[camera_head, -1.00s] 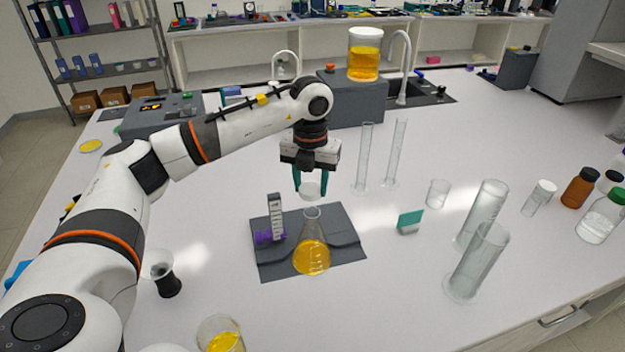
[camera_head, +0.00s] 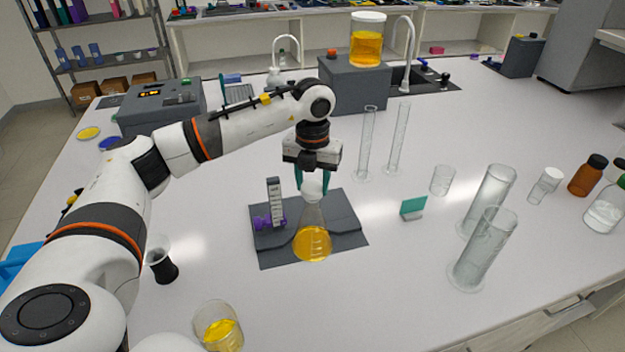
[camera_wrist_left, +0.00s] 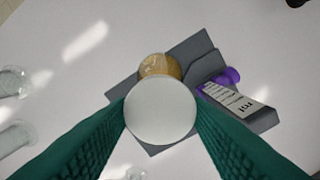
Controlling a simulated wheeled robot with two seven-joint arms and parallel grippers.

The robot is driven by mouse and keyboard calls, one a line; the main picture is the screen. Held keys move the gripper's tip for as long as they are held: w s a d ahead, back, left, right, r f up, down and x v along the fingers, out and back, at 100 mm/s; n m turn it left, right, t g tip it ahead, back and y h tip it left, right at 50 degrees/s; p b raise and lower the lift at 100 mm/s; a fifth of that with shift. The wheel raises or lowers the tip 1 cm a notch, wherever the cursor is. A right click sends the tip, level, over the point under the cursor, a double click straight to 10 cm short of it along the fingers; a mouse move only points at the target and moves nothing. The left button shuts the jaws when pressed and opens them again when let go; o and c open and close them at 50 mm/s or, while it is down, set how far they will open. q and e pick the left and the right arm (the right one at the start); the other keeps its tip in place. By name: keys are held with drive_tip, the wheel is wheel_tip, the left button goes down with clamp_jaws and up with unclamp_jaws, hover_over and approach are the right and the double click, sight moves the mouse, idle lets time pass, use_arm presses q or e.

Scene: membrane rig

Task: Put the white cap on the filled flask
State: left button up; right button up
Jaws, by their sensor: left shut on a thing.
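The filled flask (camera_head: 312,241) stands upright on the dark grey mat in the head view, with yellow liquid in its wide lower part. The white cap (camera_head: 312,187) is between the fingers of my left gripper (camera_head: 312,184), which is shut on it and points down. In the head view the cap overlaps the top of the flask neck; I cannot tell whether it touches. In the left wrist view the cap (camera_wrist_left: 161,110) hides the flask neck, and part of the flask's yellow body (camera_wrist_left: 159,66) shows past the cap's edge. My right gripper is not in view.
The grey mat (camera_head: 345,232) also holds a small labelled stand (camera_head: 274,197) with a purple part, left of the flask. Tall glass cylinders (camera_head: 484,250) stand to the right. A beaker of yellow liquid (camera_head: 219,328) stands at the front. The grey box (camera_head: 352,95) carries a yellow-filled jar (camera_head: 367,42).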

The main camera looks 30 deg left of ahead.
use_arm(q)
drive_tip(key=shift+f+b, duration=0.85)
drive_tip(key=shift+f, duration=0.3)
idle(0.5)
drive_tip(key=o, duration=1)
drive_tip(key=shift+r, duration=0.15)
